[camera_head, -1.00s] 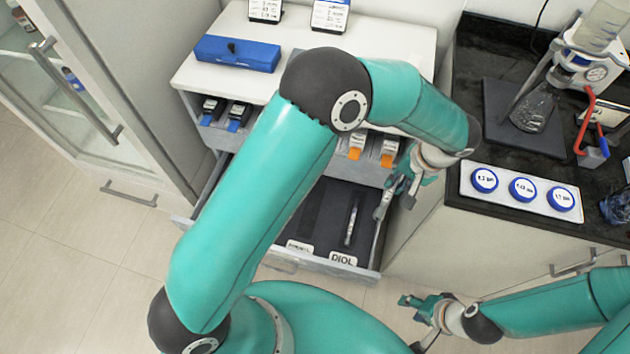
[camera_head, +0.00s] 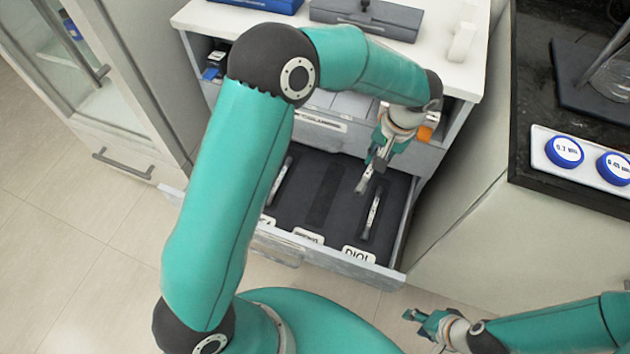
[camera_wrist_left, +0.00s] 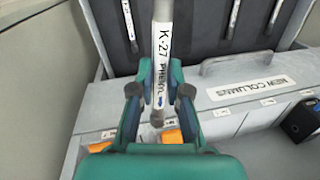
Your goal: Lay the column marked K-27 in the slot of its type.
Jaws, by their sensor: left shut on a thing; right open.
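In the left wrist view the column marked K-27 PHENYL (camera_wrist_left: 161,55) is a pale rod with a white label. My left gripper (camera_wrist_left: 160,100) is shut on it. In the head view my left gripper (camera_head: 368,178) is above the open drawer's dark insert (camera_head: 343,222), near its right side; the column is mostly hidden there. One column lies in the right slot (camera_head: 372,215), behind the DIOL label (camera_head: 357,255). Another column (camera_head: 281,180) lies further left. The middle slot (camera_head: 322,195) looks empty. My right gripper (camera_head: 428,322) is open and empty, low at the right.
The bench top (camera_head: 205,18) behind the drawer holds a blue case (camera_head: 262,4) and a grey case (camera_head: 365,16). A dark counter with blue-capped pieces (camera_head: 565,151) stands at the right.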

